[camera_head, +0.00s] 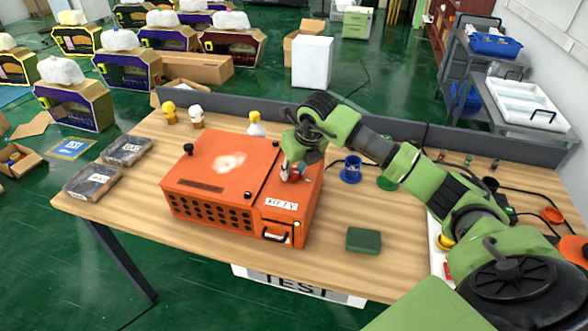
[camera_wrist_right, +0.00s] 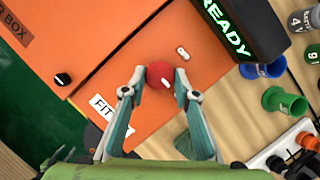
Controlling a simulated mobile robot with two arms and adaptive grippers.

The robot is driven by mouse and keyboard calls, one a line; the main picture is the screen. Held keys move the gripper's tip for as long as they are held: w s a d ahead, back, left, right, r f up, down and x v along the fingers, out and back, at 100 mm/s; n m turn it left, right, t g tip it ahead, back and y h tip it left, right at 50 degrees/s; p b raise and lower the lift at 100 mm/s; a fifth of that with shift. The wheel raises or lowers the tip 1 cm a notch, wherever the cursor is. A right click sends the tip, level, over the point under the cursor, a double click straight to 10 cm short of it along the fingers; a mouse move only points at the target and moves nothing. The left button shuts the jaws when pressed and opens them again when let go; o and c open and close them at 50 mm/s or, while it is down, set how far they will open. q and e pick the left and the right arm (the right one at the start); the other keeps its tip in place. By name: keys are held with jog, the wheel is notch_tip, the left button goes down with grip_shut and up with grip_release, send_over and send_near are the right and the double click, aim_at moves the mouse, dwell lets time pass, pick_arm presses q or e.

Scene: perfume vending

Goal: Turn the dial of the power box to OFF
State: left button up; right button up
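The orange power box (camera_head: 225,170) stands on the wooden table in the head view; its top also fills much of the right wrist view (camera_wrist_right: 110,40). The round red dial (camera_wrist_right: 159,72) sits on its top panel, with a white mark on it. Another white mark (camera_wrist_right: 183,54) is on the panel beside it. My right gripper (camera_wrist_right: 160,77) has its two fingers apart, one on each side of the dial; contact cannot be told. In the head view my right gripper (camera_head: 292,170) hides most of the dial. My left gripper is not in view.
A black display reading READY (camera_wrist_right: 235,30) stands close beside the dial. Blue (camera_head: 351,168) and green cups are right of the box. A green block (camera_head: 363,240) lies in front. Two wrapped packs (camera_head: 92,181) lie left. A grey partition runs behind.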

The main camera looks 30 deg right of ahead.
jog(key=shift+d+f+n+y+b, duration=0.15)
jog(key=shift+n+y+b, duration=0.25)
jog(key=shift+n+b, duration=0.65)
jog(key=shift+w+d+n+y+b, duration=0.1)
jog(key=shift+n+y+b, duration=0.2)
jog(key=shift+n+b, duration=0.45)
jog(key=n+y+b, duration=0.1)
jog(key=n, duration=0.2)
jog(key=shift+d+n+g+b, duration=0.1)
jog(key=shift+n+g+b, duration=0.2)
jog(key=shift+b, duration=0.05)
jog(key=n, duration=0.2)
jog(key=n+g+y, duration=0.1)
jog(key=n+y+b, duration=0.1)
jog(key=n, duration=0.1)
jog(key=shift+w+d+r+n+g, duration=0.1)
jog(key=shift+w+r+n+g, duration=0.15)
jog(key=shift+n+g, duration=0.05)
jog(key=n+g, duration=0.1)
jog(key=n, duration=0.1)
jog(key=n+g, duration=0.1)
jog(key=n, duration=0.2)
jog(key=shift+w+y, duration=0.15)
jog(key=shift+y, duration=0.15)
jog(key=o, duration=1.1)
jog(key=shift+f, duration=0.1)
